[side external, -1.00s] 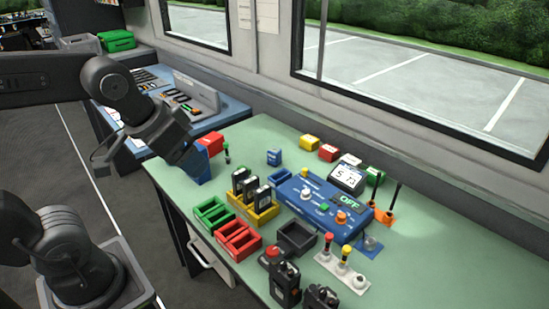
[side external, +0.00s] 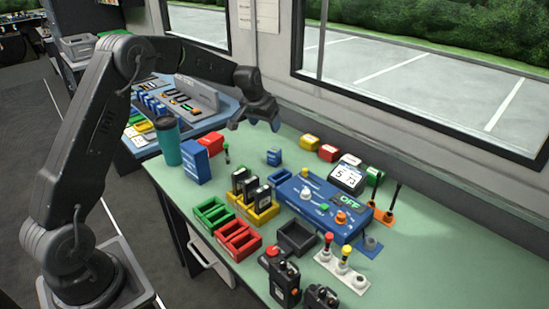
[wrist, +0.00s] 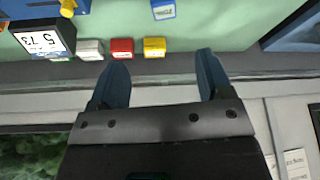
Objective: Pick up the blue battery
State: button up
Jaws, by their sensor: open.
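A small blue block with a white label, which looks like the blue battery (side external: 274,157), stands on the green table near the back. In the wrist view the blue battery (wrist: 163,10) shows at the top edge, partly cut off, beyond the fingertips and roughly centred between them. My gripper (side external: 254,125) is open and empty, above the table's back left part, up and to the left of the blue battery. Its blue fingers are spread apart in the wrist view (wrist: 163,60). It touches nothing that I can see.
A larger blue box (side external: 196,167) and a teal cup (side external: 168,142) stand left. The wall is close behind.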

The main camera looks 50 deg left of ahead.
send_over(275, 149)
jog(key=s, duration=0.3)
jog(key=f, duration=0.8)
jog(key=shift+w+d+f, duration=0.1)
jog(key=shift+d+f, duration=0.15)
jog(key=shift+d, duration=0.05)
jog(key=shift+x, duration=3.05)
jog(key=shift+w, duration=0.1)
jog(key=c, duration=1)
jog(key=shift+c, duration=0.5)
jog(key=shift+r, duration=0.15)
